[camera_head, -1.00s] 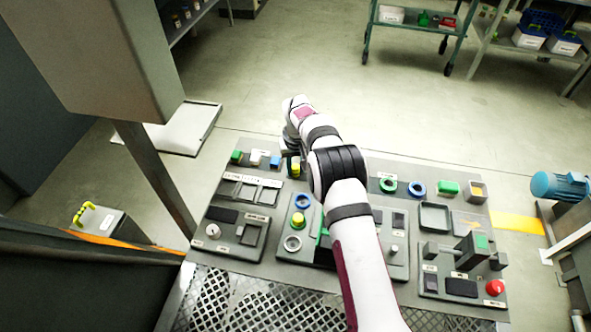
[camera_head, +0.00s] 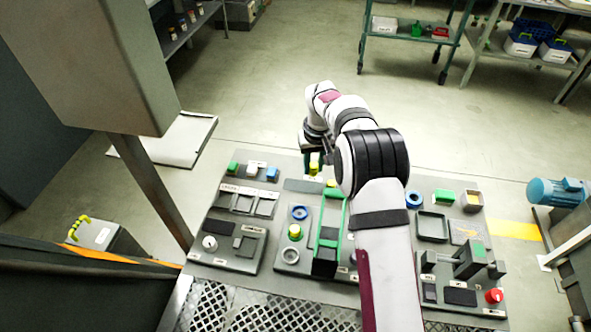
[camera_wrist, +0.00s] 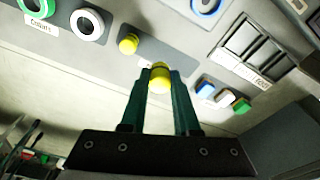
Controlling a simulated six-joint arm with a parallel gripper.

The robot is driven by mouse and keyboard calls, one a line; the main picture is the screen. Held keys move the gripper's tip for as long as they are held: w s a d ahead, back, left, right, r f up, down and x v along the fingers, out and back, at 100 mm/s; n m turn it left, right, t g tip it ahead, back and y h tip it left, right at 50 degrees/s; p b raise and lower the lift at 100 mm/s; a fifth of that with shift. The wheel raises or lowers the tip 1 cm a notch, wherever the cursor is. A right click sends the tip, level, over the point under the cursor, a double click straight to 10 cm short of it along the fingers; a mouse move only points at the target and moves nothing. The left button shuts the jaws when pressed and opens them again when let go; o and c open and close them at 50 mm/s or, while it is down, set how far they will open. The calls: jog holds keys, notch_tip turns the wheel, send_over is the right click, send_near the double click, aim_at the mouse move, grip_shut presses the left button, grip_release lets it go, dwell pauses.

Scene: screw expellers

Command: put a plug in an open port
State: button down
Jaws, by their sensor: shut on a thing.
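My gripper (camera_head: 314,160) is shut on a yellow plug (camera_wrist: 159,78), held between its dark green fingertips and apart from the panel. A second yellow plug (camera_wrist: 129,44) stands on a grey plate at the back of the panel; it also shows in the head view (camera_head: 330,183). Ring-shaped ports show in the head view: a blue ring (camera_head: 300,212) with a dark centre, a pale ring (camera_head: 290,255), and a blue ring (camera_head: 414,200) right of my arm. A yellow plug (camera_head: 294,232) sits in a ring between the first two. The wrist view shows a green ring (camera_wrist: 38,7) and a white ring (camera_wrist: 87,26).
Green, white and blue blocks (camera_head: 252,169) stand at the panel's back left beside a slotted tray (camera_head: 247,200). A green-edged fixture (camera_head: 326,257) rises front centre. A block assembly (camera_head: 469,258) and a red button (camera_head: 494,296) are at right. My arm hides the panel's middle right.

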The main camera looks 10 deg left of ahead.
jog(key=s+d+r+m, duration=0.4)
jog(key=s+d+r, duration=1.3)
jog(key=r, duration=0.4)
jog(key=n, duration=1)
send_over(289, 256)
notch_tip(289, 256, down, 20)
jog(key=shift+y, duration=0.3)
jog(key=shift+s+d+f, duration=0.1)
jog(key=shift+d+f, duration=0.1)
jog(key=shift+f, duration=1.8)
jog(key=shift+f, duration=0.5)
jog(key=shift+f, duration=0.45)
